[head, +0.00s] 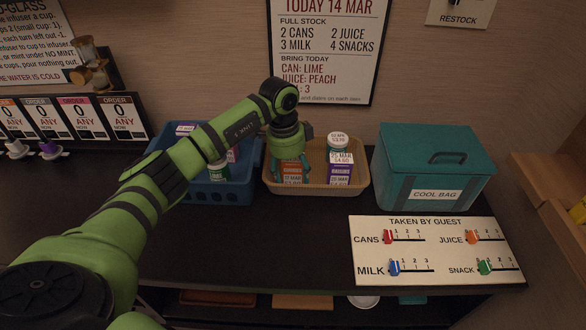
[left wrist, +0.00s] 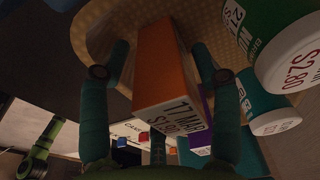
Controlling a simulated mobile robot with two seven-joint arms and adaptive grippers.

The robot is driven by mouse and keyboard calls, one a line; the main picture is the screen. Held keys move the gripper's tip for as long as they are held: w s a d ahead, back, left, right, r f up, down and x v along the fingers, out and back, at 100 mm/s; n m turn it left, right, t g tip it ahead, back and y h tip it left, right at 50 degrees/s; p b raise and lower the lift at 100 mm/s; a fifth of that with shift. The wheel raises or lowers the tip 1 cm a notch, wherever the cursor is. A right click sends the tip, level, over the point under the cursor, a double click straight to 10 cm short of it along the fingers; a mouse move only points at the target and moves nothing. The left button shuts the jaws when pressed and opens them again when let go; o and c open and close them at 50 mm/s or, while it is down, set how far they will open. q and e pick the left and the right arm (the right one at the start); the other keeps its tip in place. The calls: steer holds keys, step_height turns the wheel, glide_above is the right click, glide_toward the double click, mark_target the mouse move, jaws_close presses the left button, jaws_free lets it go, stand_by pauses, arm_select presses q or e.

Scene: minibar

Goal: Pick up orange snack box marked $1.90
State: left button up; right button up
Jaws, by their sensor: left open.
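The orange snack box (head: 291,172) stands in the left part of the tan basket (head: 318,188). In the left wrist view the orange box (left wrist: 166,62) shows a white label reading 17 MAR, with a price below that is hard to read. My left gripper (head: 291,166) points down into the basket over the box. In the left wrist view its open fingers (left wrist: 160,62) stand on both sides of the box, with visible gaps. The arm hides part of the box in the head view. My right gripper is not in view.
A purple box (head: 341,167) and white-lidded tub (head: 338,141) are close on the right in the basket. A blue basket (head: 205,188) stands left and a teal cool bag (head: 432,165) right. A counter panel (head: 435,262) lies in front; the counter before the baskets is clear.

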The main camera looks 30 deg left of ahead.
arm_select(q)
steer(key=shift+w+d+f, duration=0.1)
steer(key=shift+f, duration=0.7)
steer(key=c, duration=1)
steer(key=shift+r, duration=0.15)
